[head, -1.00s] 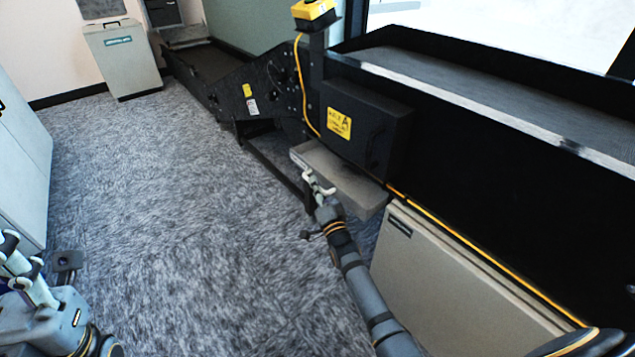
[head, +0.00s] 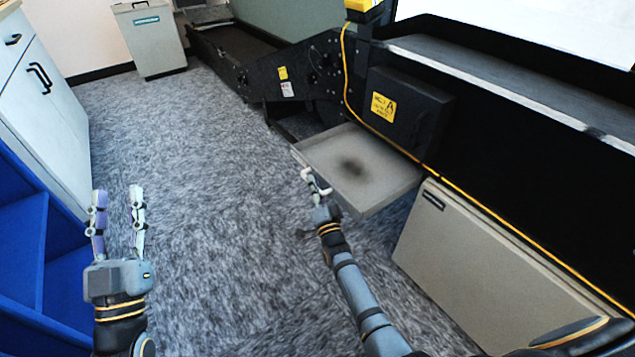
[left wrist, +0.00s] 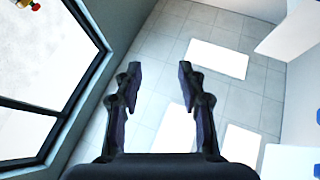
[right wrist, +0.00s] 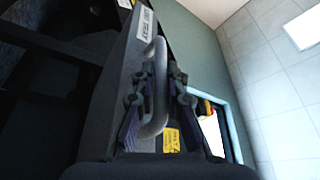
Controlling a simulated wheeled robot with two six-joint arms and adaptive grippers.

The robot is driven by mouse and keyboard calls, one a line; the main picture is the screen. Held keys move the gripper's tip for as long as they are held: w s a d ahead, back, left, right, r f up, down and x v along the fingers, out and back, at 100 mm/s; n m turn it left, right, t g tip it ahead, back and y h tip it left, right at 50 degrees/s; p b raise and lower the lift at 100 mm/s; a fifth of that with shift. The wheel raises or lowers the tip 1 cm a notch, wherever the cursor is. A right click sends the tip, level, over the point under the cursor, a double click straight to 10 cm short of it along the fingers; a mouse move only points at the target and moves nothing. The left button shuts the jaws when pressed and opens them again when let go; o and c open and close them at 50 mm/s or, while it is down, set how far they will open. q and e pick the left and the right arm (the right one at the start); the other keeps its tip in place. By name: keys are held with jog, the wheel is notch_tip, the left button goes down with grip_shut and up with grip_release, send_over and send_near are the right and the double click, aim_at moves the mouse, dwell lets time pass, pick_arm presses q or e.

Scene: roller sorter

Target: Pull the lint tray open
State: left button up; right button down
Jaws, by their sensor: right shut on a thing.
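The lint tray (head: 378,176) is a shallow grey tray standing out from under the black machine, with a dark smudge of lint on its floor. In the right wrist view its labelled front (right wrist: 118,75) and bar handle (right wrist: 157,100) show. My right gripper (head: 318,185) is shut on the handle at the tray's front; the fingers (right wrist: 160,85) lie on both sides of the bar in the right wrist view. My left gripper (head: 118,195) is open and empty above the carpet, away from the tray; its spread fingers (left wrist: 160,75) show in the left wrist view.
The black machine (head: 500,150) with a yellow-labelled box (head: 405,110) runs along the right. A beige panel (head: 470,255) stands below it. A blue shelf unit (head: 35,250) and white cabinet (head: 45,95) are at the left. A grey bin (head: 150,40) stands behind. Carpet between is clear.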

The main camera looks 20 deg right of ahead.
pick_arm(q)
jog(key=shift+w+a+f+g, duration=0.1)
jog(key=shift+w+f+g, duration=0.15)
jog(key=shift+f, duration=0.3)
pick_arm(e)
jog(key=shift+s+a+f, duration=0.1)
jog(key=shift+a, duration=0.15)
pick_arm(q)
jog(key=shift+s, duration=0.1)
pick_arm(e)
jog(key=c, duration=1.7)
grip_release()
jog(key=shift+o, duration=0.2)
jog(key=shift+s, duration=0.1)
jog(key=v, duration=1.1)
jog(key=shift+s, duration=0.45)
